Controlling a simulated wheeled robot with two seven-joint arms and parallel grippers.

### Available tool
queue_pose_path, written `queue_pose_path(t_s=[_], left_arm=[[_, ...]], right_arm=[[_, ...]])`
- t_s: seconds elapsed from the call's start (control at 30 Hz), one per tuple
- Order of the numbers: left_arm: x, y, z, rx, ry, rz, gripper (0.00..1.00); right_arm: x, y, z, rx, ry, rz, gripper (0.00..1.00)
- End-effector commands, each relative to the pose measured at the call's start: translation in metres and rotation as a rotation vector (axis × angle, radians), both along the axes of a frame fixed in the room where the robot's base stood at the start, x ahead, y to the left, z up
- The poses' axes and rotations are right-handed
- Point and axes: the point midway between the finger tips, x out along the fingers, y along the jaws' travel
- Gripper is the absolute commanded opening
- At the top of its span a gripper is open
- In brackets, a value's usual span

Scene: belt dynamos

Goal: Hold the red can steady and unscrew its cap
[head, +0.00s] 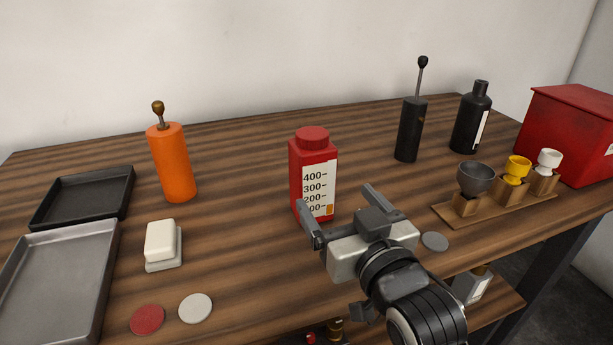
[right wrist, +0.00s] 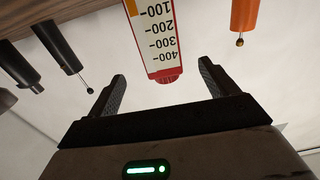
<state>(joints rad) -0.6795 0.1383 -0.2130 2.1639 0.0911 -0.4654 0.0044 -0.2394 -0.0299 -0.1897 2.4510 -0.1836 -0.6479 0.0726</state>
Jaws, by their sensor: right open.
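The red can (head: 297,175) stands upright near the middle of the table, with a white scale label on its front. Its round red cap (head: 312,137) sits on top. My right gripper (head: 340,196) is open and empty, in front of the can and below cap height in the head view. In the right wrist view, which is upside down, the can (right wrist: 153,40) and its cap (right wrist: 168,80) show between the two open fingers (right wrist: 163,82), apart from both. Part of the can's lower front is hidden by a finger in the head view. My left gripper is not in view.
An orange cylinder (head: 172,165) and a white block (head: 161,242) stand left of the can. Black bottles (head: 472,122) and a stand with small cups (head: 497,207) are to the right, near a red box (head: 572,135). Trays (head: 62,290) lie far left; flat discs (head: 195,308) lie in front.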

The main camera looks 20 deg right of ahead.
Motion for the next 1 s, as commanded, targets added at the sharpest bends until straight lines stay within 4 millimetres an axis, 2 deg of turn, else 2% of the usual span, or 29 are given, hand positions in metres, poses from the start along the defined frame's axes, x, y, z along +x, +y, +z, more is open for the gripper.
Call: queue_pose_path(t_s=[0.1, 0.3, 0.57, 0.83, 1.0], left_arm=[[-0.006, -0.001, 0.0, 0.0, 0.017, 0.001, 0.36], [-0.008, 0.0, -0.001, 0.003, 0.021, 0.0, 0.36], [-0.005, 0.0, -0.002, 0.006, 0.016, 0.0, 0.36], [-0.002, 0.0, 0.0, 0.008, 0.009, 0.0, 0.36], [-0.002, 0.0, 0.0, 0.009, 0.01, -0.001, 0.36]], right_arm=[[0.029, 0.002, 0.002, 0.0, -0.003, 0.001, 0.85], [0.066, 0.004, 0.0, 0.0, 0.0, 0.0, 0.85], [0.085, 0.006, -0.001, 0.001, 0.002, 0.0, 0.85], [0.124, 0.009, -0.001, 0.001, 0.002, 0.001, 0.85], [0.132, 0.009, -0.001, 0.001, 0.003, 0.001, 0.85]])
